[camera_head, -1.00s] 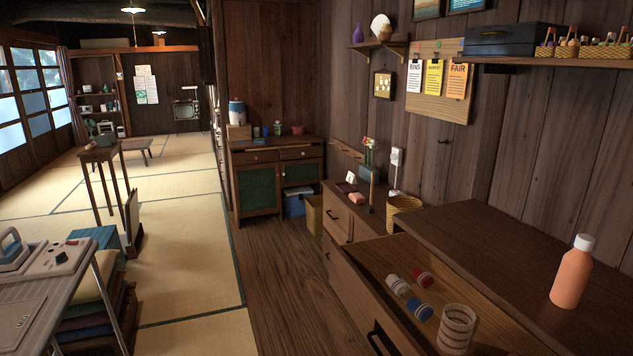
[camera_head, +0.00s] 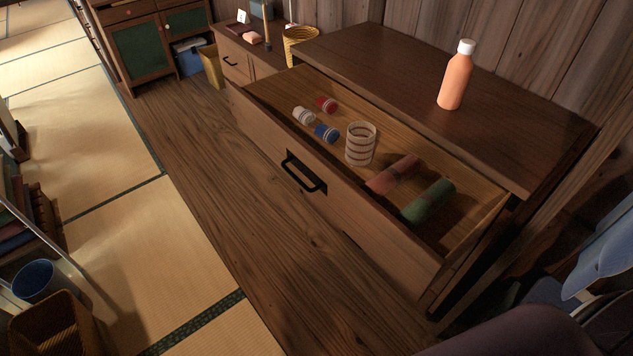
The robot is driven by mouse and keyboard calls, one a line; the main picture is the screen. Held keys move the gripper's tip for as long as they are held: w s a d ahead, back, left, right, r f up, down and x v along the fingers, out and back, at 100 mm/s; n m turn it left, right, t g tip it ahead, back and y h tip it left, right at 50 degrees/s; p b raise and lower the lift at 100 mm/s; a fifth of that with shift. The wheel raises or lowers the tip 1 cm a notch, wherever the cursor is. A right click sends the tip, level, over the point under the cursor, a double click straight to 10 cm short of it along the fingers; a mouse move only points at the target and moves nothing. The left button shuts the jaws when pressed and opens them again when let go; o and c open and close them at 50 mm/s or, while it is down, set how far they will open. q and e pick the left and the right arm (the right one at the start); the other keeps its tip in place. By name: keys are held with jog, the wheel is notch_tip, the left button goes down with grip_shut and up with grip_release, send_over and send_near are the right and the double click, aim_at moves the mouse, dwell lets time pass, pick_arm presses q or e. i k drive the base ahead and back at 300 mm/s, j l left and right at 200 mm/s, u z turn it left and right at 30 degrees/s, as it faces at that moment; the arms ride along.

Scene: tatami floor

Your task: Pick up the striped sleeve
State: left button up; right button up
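The striped sleeve (camera_head: 361,144) is a white and brown ringed cylinder. It stands upright inside the open drawer (camera_head: 465,236) of the wooden chest. Small spools in white (camera_head: 304,116), blue (camera_head: 326,133) and red (camera_head: 326,104) lie to its left. A pink roll (camera_head: 391,174) and a green roll (camera_head: 429,200) lie to its right in the drawer. Neither of my grippers is in view.
An orange bottle with a white cap (camera_head: 456,76) stands on the chest top (camera_head: 400,75). The drawer's dark handle (camera_head: 304,172) sticks out in front. The wooden floor (camera_head: 235,220) before the drawer is clear. A wicker basket (camera_head: 50,325) stands at the lower left.

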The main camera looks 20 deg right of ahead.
aim_at(360, 145)
jog(key=k+l+u, duration=0.2)
jog(key=k, duration=0.3)
jog(key=k+l+u, duration=0.2)
jog(key=k+l, duration=0.15)
jog(key=k, duration=0.15)
